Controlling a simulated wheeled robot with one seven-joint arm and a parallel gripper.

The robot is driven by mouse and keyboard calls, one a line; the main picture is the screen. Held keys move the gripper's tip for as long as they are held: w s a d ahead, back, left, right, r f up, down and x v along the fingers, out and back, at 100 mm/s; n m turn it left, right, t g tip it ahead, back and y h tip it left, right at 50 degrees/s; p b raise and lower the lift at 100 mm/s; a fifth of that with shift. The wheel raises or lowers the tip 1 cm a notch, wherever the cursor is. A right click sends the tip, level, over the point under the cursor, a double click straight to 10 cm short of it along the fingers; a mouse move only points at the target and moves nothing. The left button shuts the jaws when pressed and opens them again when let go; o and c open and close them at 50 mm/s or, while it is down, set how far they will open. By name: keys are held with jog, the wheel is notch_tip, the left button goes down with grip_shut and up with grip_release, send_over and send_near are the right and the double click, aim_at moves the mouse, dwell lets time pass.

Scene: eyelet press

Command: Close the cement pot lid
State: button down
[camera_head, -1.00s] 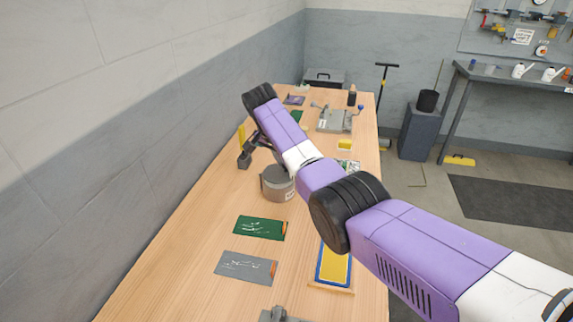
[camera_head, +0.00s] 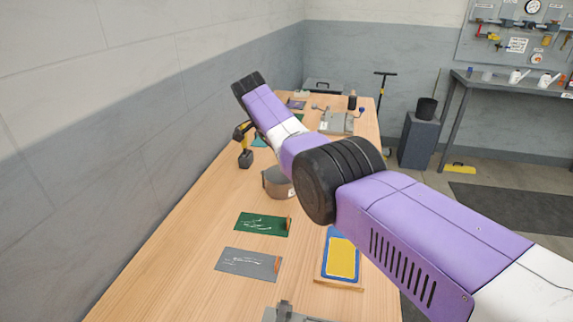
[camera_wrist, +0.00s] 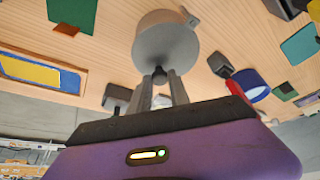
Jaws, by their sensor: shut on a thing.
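The grey cement pot (camera_head: 277,183) stands on the bench in the head view, partly covered by my arm. In the wrist view the pot's pale body (camera_wrist: 165,19) shows beyond a darker grey round lid (camera_wrist: 165,46). A small dark knob (camera_wrist: 160,76) stands out from the lid toward my gripper (camera_wrist: 161,84). The two fingers are shut on this knob, one on each side. In the head view my arm hides the gripper and most of the lid, so I cannot tell the lid's exact angle.
A green sheet (camera_head: 262,224) and a grey sheet (camera_head: 248,263) lie in front of the pot. A blue-framed yellow pad (camera_head: 342,256) lies at right. A yellow-and-black tool (camera_head: 244,150) stands left of my arm, near the wall. Bare bench lies left of the sheets.

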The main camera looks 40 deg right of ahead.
aim_at(278, 178)
jog(key=c, duration=1.2)
grip_release()
jog(key=shift+c, duration=0.2)
jog(key=v, duration=0.8)
jog(key=shift+b, duration=0.35)
jog(key=shift+f, duration=0.1)
